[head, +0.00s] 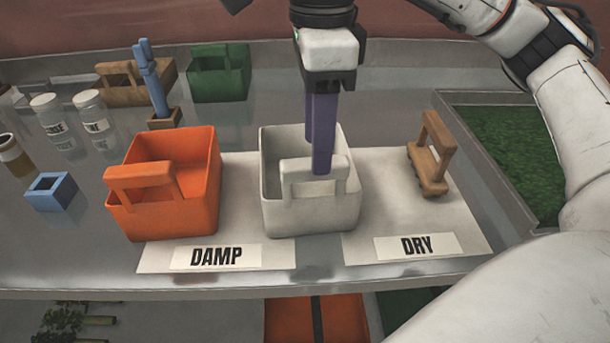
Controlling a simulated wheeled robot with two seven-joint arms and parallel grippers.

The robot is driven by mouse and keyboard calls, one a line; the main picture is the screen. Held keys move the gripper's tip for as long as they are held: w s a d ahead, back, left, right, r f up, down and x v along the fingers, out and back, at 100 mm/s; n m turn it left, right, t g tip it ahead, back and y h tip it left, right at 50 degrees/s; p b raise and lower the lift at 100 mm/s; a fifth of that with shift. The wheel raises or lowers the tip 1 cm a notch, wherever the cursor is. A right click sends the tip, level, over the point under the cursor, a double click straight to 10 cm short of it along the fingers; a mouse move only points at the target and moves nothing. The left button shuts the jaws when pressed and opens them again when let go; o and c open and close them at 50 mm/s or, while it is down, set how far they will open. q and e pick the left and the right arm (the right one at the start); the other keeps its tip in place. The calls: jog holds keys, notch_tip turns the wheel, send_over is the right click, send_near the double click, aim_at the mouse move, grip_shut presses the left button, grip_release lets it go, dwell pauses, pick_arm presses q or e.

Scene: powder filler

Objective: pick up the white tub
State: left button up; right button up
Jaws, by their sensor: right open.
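The white tub (270,185) is an open box with a raised handle on its near side. It stands upright in the middle of the metal table, between the DAMP label (216,256) and the DRY label (417,245). My right gripper (322,165) points down over the tub with its purple fingers open. The fingertips overlap the top of the tub's handle in the picture. I cannot tell whether they straddle the handle or touch it. My left gripper is not in view.
An orange tub (150,210) stands close at left. A wooden brush-like tool (430,155) sits on the DRY mat at right. Green and wooden tubs, jars and a blue square cup (50,192) are further left. A green-filled tray (515,150) lies at right.

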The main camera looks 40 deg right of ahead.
send_over(295, 201)
jog(key=s+d, duration=0.1)
jog(key=d, duration=0.2)
notch_tip(295, 201, down, 6)
jog(key=shift+s+r+p, duration=0.15)
jog(key=shift+r+p, duration=0.05)
jog(key=shift+p, duration=0.2)
grip_shut()
